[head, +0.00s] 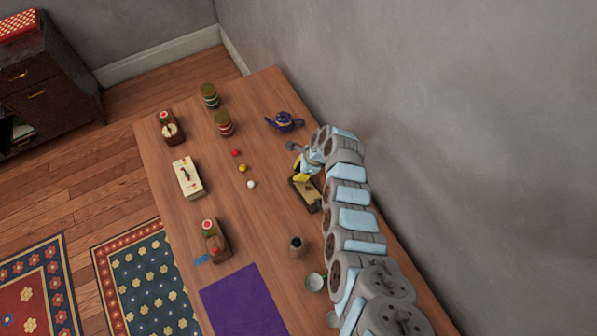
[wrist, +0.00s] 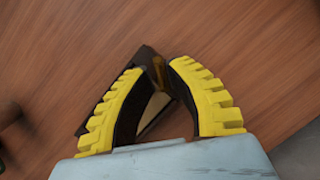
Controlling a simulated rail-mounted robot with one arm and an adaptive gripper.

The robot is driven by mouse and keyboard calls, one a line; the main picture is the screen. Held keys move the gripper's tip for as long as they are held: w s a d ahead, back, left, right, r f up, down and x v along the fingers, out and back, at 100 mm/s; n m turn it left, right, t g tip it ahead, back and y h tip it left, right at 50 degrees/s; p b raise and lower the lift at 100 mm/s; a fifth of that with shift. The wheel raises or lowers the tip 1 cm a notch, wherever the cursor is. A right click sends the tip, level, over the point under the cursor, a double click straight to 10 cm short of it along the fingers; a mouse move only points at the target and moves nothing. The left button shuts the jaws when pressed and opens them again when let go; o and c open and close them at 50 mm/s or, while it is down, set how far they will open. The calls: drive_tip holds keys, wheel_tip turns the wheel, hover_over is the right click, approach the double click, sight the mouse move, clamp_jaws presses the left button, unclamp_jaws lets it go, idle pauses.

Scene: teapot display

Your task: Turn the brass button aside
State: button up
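A small brass button (wrist: 158,72) shows between the tips of my gripper (wrist: 160,68) in the wrist view. The two yellow-backed fingers converge on it and their dark pads appear to touch both sides. It sits at the end of a dark box (wrist: 87,127), with a pale surface partly visible between the fingers. The fingers hide much of the box. In the head view, my gripper (head: 302,174) is down at the same dark box (head: 313,207) on the wooden table, and the button cannot be made out there.
A dark blue teapot (head: 285,121) stands behind the gripper. Small balls (head: 242,168) and a cream box (head: 187,178) lie left. A grey wall rises close on the right.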

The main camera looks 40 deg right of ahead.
clamp_jaws()
drive_tip(key=shift+f, duration=0.1)
drive_tip(key=n+g+b, duration=0.1)
drive_tip(key=n+b, duration=0.1)
drive_tip(key=shift+w+n, duration=0.1)
drive_tip(key=shift+n, duration=0.3)
drive_tip(key=shift+d+f+n+g+y+b, duration=0.1)
drive_tip(key=shift+n+g+y+b, duration=0.3)
drive_tip(key=shift+n+b, duration=0.7)
drive_tip(key=shift+n+g+b, duration=0.3)
drive_tip(key=shift+n+b, duration=0.6)
drive_tip(key=shift+r+y, duration=0.2)
drive_tip(key=shift+y, duration=0.1)
